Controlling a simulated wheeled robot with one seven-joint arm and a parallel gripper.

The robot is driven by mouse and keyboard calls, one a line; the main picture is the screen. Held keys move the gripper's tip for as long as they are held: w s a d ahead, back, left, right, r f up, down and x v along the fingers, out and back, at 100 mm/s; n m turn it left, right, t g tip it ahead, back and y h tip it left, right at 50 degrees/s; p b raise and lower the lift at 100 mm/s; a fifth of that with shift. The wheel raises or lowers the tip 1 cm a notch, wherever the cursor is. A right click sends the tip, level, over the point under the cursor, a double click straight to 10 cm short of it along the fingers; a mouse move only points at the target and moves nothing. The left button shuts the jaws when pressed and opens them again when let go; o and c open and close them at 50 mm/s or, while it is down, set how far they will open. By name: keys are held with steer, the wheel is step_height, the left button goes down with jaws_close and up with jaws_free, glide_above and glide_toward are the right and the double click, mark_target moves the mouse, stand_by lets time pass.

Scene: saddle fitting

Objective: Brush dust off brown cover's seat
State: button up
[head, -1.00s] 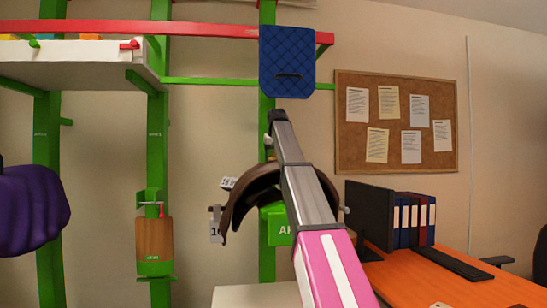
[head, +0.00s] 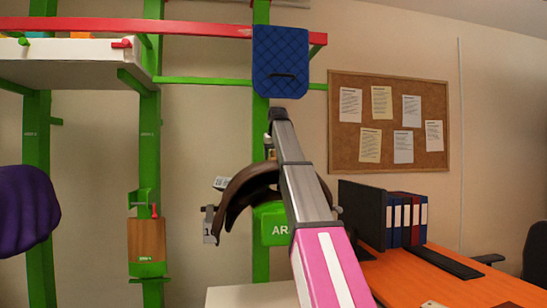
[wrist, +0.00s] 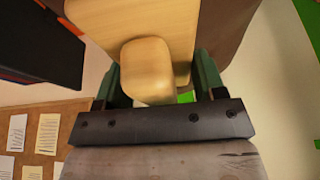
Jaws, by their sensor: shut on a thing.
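The brown saddle (head: 239,196) sits on a green rack arm (head: 270,228) in the head view, partly hidden behind my arm. My gripper (wrist: 158,72) shows in the wrist view, its green fingers on both sides of a pale wooden brush (wrist: 147,62). The gripper is shut on the brush by its block-like grip. The bristles are out of sight. A brown surface (wrist: 232,25), likely the saddle, lies beyond the brush; I cannot tell whether they touch. In the head view my arm hides the gripper and brush. No dust can be made out.
A blue quilted pad (head: 281,62) hangs above the saddle. An orange desk (head: 450,284) with a dark monitor (head: 362,215) and binders (head: 407,218) stands close on the right. A purple covered thing (head: 27,210) is at the far left. A wooden-backed holder (head: 146,240) hangs on a green post.

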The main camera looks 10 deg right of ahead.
steer(key=shift+s+f, duration=0.15)
steer(key=shift+s, duration=1.3)
steer(key=shift+s+f, duration=0.1)
steer(key=shift+s, duration=1.3)
steer(key=shift+s+r, duration=0.15)
steer(key=shift+s, duration=1.05)
steer(key=shift+r, duration=0.1)
steer(key=shift+w, duration=0.15)
steer(key=shift+w+r, duration=0.15)
steer(key=shift+w, duration=0.8)
steer(key=shift+w+r, duration=0.1)
steer(key=shift+w, duration=0.85)
steer(key=shift+w+f, duration=0.2)
steer(key=shift+w, duration=1.75)
steer(key=shift+w+f, duration=0.15)
steer(key=shift+w, duration=1.75)
